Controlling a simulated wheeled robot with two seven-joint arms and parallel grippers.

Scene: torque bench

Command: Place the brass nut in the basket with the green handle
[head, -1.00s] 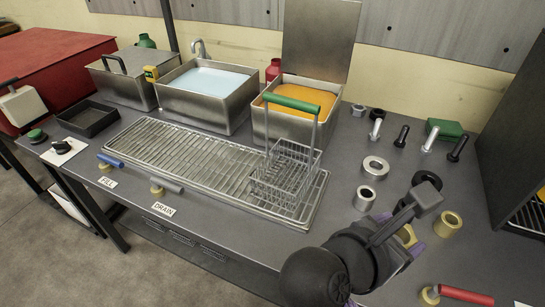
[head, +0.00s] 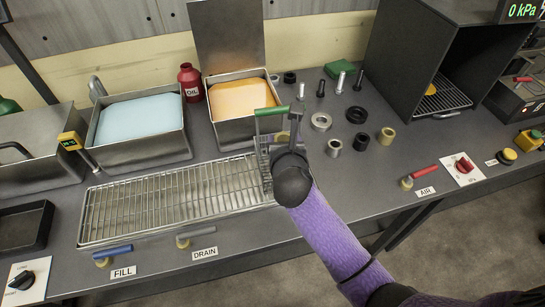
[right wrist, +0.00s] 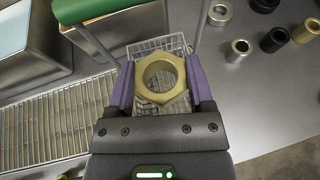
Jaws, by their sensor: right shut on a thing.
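The brass nut (right wrist: 160,98) is a hexagonal ring, held between the purple fingers of my right gripper (right wrist: 161,82). In the right wrist view the wire basket (right wrist: 155,46) lies below the nut, with its mesh showing around and through the nut's hole. The nut looks to be above the basket; its exact height is unclear. The basket's green handle (right wrist: 88,10) shows at upper left, and in the head view (head: 272,111). There, my right gripper (head: 283,141) is at the basket and my wrist hides much of it. My left gripper is out of view.
The basket stands at the right end of a draining rack (head: 165,205). Behind are an orange-filled tank (head: 235,127) and a blue-filled tank (head: 140,145). Several nuts, rings and bolts stand to the right, including a brass ring (head: 386,136). An open chamber (head: 405,75) is farther right.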

